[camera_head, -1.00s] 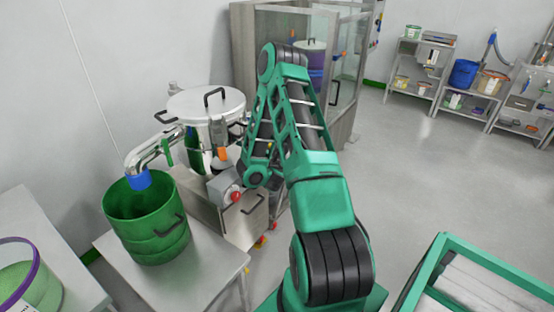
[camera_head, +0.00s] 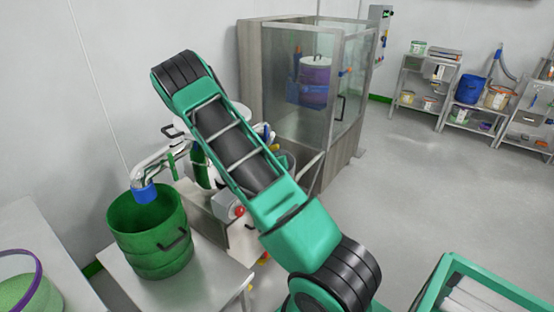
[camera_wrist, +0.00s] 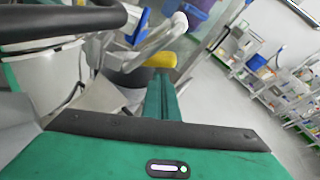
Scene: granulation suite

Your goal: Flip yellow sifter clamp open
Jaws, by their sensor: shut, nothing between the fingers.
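The sifter (camera_head: 180,128) is mostly hidden behind my arm in the head view; only part of its left rim and body shows. In the wrist view a yellow piece (camera_wrist: 161,60), which looks like the clamp's handle, shows near the middle beside pale grey curved levers (camera_wrist: 150,40). My gripper (camera_wrist: 163,90) shows in the wrist view as teal fingers, shut and empty, reaching up to just below the yellow piece. I cannot tell whether they touch. The head view does not show the fingers.
A metal outlet pipe with a blue end (camera_head: 144,192) hangs over a green drum (camera_head: 150,232) on a steel table. A glass-walled cabinet (camera_head: 312,85) stands behind. A green-framed cart (camera_head: 485,285) is at lower right. Open floor lies to the right.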

